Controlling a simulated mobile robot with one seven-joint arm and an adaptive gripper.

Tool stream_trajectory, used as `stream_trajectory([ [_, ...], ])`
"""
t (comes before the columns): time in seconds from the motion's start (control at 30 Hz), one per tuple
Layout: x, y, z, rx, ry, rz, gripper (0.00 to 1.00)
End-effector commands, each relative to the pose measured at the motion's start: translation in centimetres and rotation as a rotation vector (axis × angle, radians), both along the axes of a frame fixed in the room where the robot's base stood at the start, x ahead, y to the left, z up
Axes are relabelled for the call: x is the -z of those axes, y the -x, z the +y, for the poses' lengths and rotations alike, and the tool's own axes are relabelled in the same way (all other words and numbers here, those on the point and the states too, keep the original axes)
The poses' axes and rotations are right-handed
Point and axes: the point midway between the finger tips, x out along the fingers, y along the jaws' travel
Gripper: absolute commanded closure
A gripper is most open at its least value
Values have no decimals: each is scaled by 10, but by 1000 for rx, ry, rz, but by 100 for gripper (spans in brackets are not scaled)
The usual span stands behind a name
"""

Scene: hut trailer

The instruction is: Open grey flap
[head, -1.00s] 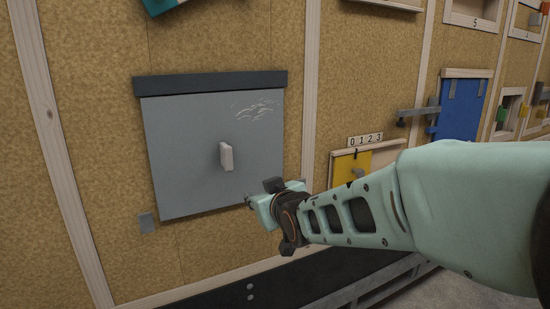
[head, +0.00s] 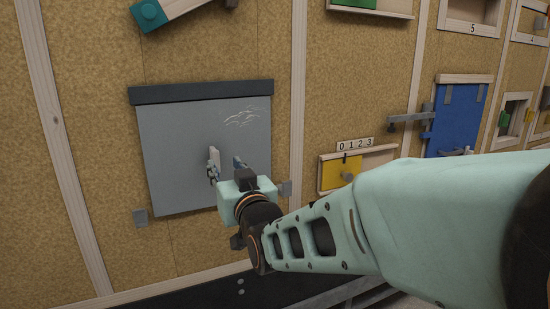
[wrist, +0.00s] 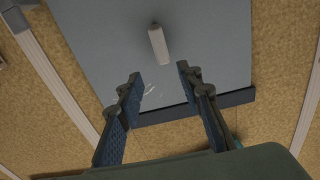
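The grey flap (head: 175,130) is a square panel lying flat on the wall below a dark top bar (head: 200,91). A faint white bird-like drawing marks its upper right. Its pale block handle (wrist: 158,46) stands out from the panel in the wrist view; in the head view my gripper's fingers largely hide it. My gripper (head: 226,164) is in front of the flap's middle. In the wrist view my gripper (wrist: 160,77) has its two fingers wide apart with nothing between them. The handle appears beyond the fingertips, roughly centred between them, with no clear contact.
A wooden upright (head: 297,100) runs right of the flap. Farther right are a yellow panel (head: 335,173) and a blue door (head: 457,125). A teal piece (head: 150,14) is above.

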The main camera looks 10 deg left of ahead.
Motion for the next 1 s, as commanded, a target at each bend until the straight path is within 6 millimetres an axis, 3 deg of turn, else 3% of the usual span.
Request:
stream_trajectory([
  [0.03,24,-5,14,-11,39,27,67],
  [0.6,21,-70,50,-5,36,24,67],
  [1.0,21,-81,56,-5,34,23,67],
])
